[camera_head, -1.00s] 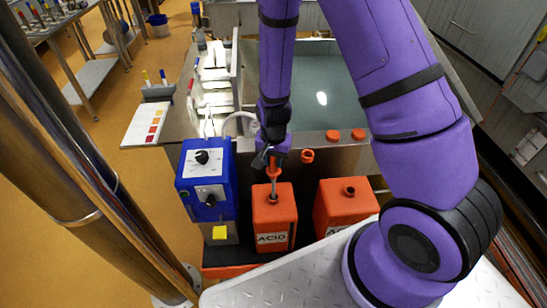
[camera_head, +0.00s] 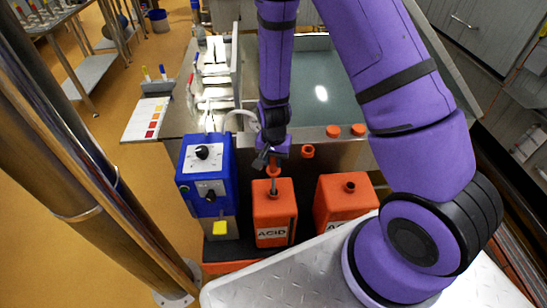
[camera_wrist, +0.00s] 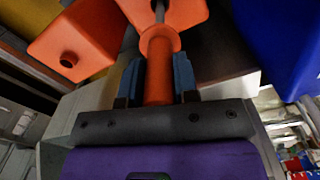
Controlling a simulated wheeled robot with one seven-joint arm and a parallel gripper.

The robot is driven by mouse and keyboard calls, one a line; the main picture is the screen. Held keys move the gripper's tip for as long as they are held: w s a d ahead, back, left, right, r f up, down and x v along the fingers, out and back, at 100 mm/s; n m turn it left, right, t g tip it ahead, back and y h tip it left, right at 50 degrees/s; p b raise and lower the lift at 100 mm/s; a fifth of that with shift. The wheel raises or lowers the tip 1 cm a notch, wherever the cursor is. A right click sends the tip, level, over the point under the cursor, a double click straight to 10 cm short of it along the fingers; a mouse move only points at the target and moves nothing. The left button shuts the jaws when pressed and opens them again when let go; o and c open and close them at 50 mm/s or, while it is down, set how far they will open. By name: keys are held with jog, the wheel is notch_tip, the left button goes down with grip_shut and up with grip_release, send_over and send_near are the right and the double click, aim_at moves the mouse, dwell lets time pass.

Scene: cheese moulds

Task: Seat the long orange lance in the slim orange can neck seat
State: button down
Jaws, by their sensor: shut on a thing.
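The orange lance (camera_wrist: 158,80) has an orange grip and a flange with a thin grey rod. My gripper (camera_wrist: 158,85) is shut on the lance's grip, between blue-grey fingers. In the head view my gripper (camera_head: 268,162) is above the slim orange can (camera_head: 273,230), labelled ACID. The lance's grey rod (camera_head: 273,186) reaches down to the can's neck. The can also shows in the wrist view (camera_wrist: 190,12), beyond the flange. The neck seat is partly hidden, and I cannot tell how deep the rod is in it.
A wider orange can (camera_head: 340,205) stands to the right, its neck open. A blue pump box (camera_head: 205,170) stands close on the left. An orange ring holder (camera_head: 308,151) and two orange caps (camera_head: 345,131) are at the sink's edge behind.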

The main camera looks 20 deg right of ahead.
aim_at(274, 182)
jog(key=shift+f, duration=5.85)
jog(key=c, duration=0.8)
grip_release()
notch_tip(274, 182, up, 11)
jog(key=shift+f, duration=0.1)
